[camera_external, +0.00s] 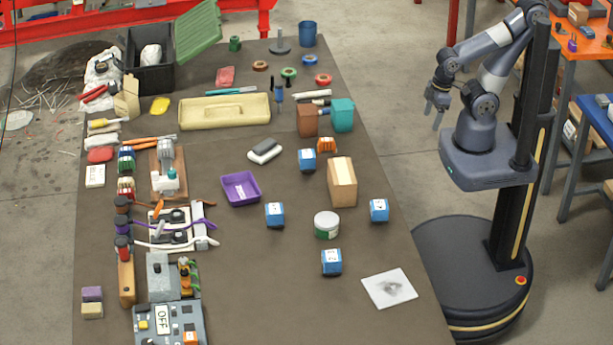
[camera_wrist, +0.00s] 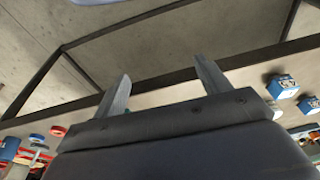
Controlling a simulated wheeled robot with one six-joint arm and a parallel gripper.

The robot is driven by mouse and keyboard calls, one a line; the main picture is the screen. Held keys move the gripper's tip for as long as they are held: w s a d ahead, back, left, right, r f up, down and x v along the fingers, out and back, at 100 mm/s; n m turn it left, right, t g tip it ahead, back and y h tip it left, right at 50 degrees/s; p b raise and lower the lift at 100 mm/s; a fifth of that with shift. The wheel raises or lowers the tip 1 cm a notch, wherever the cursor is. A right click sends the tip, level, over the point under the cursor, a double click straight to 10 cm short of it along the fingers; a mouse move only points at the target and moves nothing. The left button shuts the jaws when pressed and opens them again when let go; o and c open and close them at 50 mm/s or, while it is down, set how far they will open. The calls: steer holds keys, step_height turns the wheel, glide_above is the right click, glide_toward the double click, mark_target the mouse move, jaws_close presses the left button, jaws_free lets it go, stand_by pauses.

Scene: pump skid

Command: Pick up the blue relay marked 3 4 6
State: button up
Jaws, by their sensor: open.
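Several blue relays with white tops stand apart on the brown table: one near the middle (camera_external: 274,214), one further back (camera_external: 307,160), one near the right edge (camera_external: 379,210) and one nearer the front (camera_external: 331,262). Their markings are too small to read, so I cannot tell which is 3 4 6. My gripper (camera_external: 434,112) is open and empty, held beyond the table's right edge, away from all relays. In the wrist view its two fingers (camera_wrist: 163,72) are spread with nothing between them. Blue blocks, likely relays, show at the right there (camera_wrist: 283,87).
A tan block (camera_external: 342,182), a white-lidded jar (camera_external: 326,225) and a white plate (camera_external: 389,289) stand among the relays. A purple tray (camera_external: 241,188) lies to the left. Brown and teal containers (camera_external: 343,114) stand further back. Bare table surrounds the front relay.

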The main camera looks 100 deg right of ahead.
steer(key=w+a+r, duration=0.2)
steer(key=w+r, duration=0.2)
steer(key=w, duration=0.5)
steer(key=w+a+r, duration=0.1)
steer(key=w+r, duration=0.2)
steer(key=w, duration=0.5)
steer(key=t, duration=0.2)
glide_above(278, 208)
steer(key=s, duration=0.3)
step_height(278, 208, down, 8)
steer(key=shift+m+h, duration=0.3)
steer(key=x, duration=0.1)
steer(key=p+x, duration=0.1)
steer(key=x, duration=0.2)
steer(key=shift+w+a+f, duration=0.15)
steer(key=shift+a+f, duration=0.1)
steer(key=shift+f, duration=0.05)
steer(key=shift+p+x, duration=1.05)
steer(key=shift+x, duration=2.1)
steer(key=shift+c, duration=0.4)
steer(key=c, duration=1.1)
